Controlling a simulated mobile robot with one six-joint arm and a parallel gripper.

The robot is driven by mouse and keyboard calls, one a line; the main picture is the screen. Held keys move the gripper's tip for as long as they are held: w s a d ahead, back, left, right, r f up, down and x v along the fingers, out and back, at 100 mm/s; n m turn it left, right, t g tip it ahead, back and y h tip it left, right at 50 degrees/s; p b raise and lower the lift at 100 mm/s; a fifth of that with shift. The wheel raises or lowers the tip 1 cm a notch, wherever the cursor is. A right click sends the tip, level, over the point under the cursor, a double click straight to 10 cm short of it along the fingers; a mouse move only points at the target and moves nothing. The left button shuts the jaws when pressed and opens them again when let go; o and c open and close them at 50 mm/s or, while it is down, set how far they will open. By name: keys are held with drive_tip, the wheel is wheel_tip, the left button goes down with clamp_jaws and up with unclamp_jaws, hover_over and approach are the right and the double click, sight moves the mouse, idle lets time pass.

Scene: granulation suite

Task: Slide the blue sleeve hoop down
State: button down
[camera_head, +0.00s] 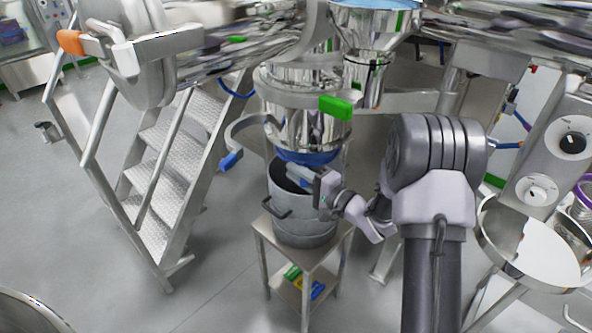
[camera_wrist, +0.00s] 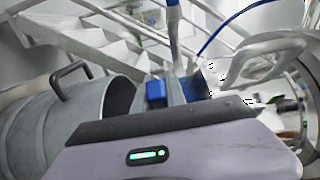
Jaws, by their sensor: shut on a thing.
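The blue sleeve hoop (camera_head: 306,157) is a blue ring around the lower end of the shiny steel vessel outlet (camera_head: 300,122), just above the open mouth of a grey metal drum. My gripper (camera_head: 304,177) is at the hoop's front and is shut on it. In the wrist view the blue hoop (camera_wrist: 194,86) shows beyond my gripper body, beside a blue fingertip block (camera_wrist: 156,93). The exact contact is partly hidden by my gripper.
The grey drum (camera_head: 303,232) with side handles stands below on a small steel table (camera_head: 262,229). Metal stairs (camera_head: 160,185) are at left. A green-handled lever (camera_head: 336,107) projects near the vessel. A round steel tray (camera_head: 530,235) is at right.

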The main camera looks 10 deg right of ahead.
wheel_tip(320, 180, down, 4)
drive_tip(key=shift+f+b, duration=0.2)
drive_tip(key=shift+b, duration=0.7)
drive_tip(key=c, duration=1.4)
unclamp_jaws()
drive_tip(key=shift+o, duration=0.2)
drive_tip(key=p+v, duration=0.5)
drive_tip(key=v, duration=1.2)
drive_tip(key=shift+s, duration=0.15)
drive_tip(key=shift+o, duration=0.4)
drive_tip(key=shift+d+r, duration=0.1)
